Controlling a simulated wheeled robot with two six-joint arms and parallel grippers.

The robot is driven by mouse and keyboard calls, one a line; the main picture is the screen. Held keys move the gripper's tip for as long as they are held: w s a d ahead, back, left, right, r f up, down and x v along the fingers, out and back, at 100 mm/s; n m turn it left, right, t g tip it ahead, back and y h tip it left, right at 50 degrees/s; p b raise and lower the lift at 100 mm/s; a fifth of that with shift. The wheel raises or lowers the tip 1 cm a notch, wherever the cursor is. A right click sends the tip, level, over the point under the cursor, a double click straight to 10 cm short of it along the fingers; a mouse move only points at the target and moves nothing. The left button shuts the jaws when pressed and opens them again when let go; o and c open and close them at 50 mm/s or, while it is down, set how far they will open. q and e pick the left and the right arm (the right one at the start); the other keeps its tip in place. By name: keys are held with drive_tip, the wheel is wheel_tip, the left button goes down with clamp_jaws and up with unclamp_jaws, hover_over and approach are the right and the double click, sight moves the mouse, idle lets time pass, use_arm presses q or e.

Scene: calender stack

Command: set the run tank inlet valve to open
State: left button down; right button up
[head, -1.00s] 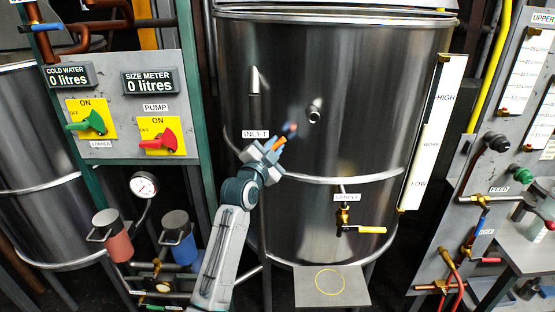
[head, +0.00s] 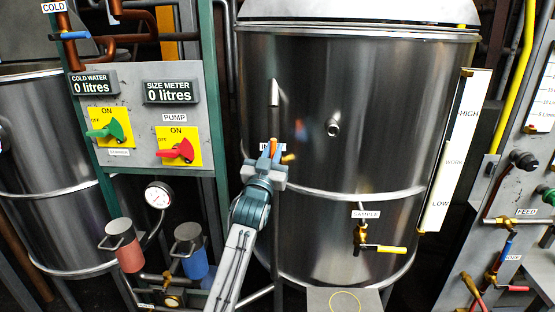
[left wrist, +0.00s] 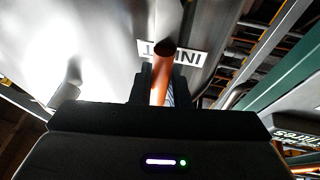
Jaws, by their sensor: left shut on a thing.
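The run tank (head: 330,95) is the large steel tank in the middle of the head view. Its inlet label (head: 264,147) is partly covered by my left gripper (head: 271,155). The orange handle of the inlet valve (head: 273,146) stands nearly upright between the fingers. A small brass-coloured piece (head: 288,158) shows just right of the fingers. In the left wrist view the fingers close around the orange handle (left wrist: 160,85), with the inlet label (left wrist: 188,55) upside down behind it. The valve body is mostly hidden by the gripper. My right gripper is not in view.
A panel (head: 150,130) with switches and meters stands left, with a gauge (head: 158,196) below. The sample valve (head: 362,240), with a yellow handle, projects from the tank lower right. A level scale (head: 455,150) runs along the tank's right side.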

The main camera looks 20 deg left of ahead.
use_arm(q)
drive_tip(key=shift+a+n+y+b, duration=0.2)
drive_tip(key=shift+n+y+b, duration=0.1)
drive_tip(key=shift+n+y, duration=0.1)
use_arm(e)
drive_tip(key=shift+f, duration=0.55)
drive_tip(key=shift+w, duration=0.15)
use_arm(q)
drive_tip(key=c, duration=1.4)
unclamp_jaws()
drive_tip(key=shift+s, duration=0.1)
